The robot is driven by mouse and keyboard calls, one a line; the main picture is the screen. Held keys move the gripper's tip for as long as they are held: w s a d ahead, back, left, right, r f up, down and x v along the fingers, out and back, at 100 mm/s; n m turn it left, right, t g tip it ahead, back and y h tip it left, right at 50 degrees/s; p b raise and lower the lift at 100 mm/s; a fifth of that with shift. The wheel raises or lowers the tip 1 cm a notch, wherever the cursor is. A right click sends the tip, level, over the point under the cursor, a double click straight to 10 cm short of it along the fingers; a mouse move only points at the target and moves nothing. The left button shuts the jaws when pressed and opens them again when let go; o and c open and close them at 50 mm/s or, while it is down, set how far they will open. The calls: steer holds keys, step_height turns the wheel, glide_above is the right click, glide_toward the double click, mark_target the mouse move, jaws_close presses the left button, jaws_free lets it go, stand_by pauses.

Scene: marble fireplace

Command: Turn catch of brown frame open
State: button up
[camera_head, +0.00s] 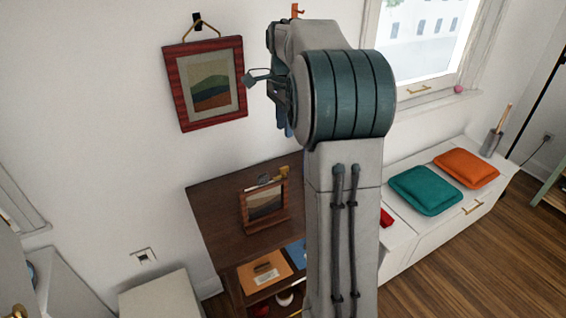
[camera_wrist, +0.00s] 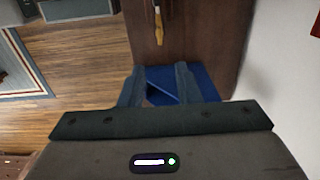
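A small brown frame (camera_head: 265,205) with a landscape picture stands tilted on the dark wooden cabinet in the head view. I cannot make out its catch or whether it is turned. A larger red-brown frame (camera_head: 208,83) with a landscape picture hangs by a cord on the wall. In the wrist view my gripper (camera_wrist: 160,72) has its two fingers apart, with a blue surface showing between and beyond them; I see nothing held. In the head view my arm hides most of the gripper. The brown frame is not identifiable in the wrist view.
The dark cabinet (camera_head: 218,205) stands against the wall, with an orange folder (camera_head: 265,272) on its shelf. Small metal items (camera_head: 283,172) lie behind the brown frame. A white bench (camera_head: 400,232) at right bears teal (camera_head: 425,190) and orange (camera_head: 466,168) cushions. Wooden floor is clear at lower right.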

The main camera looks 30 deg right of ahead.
mark_target(281, 173)
step_height(281, 173, down, 13)
steer(key=shift+f, duration=0.1)
stand_by(0.3)
jaws_close()
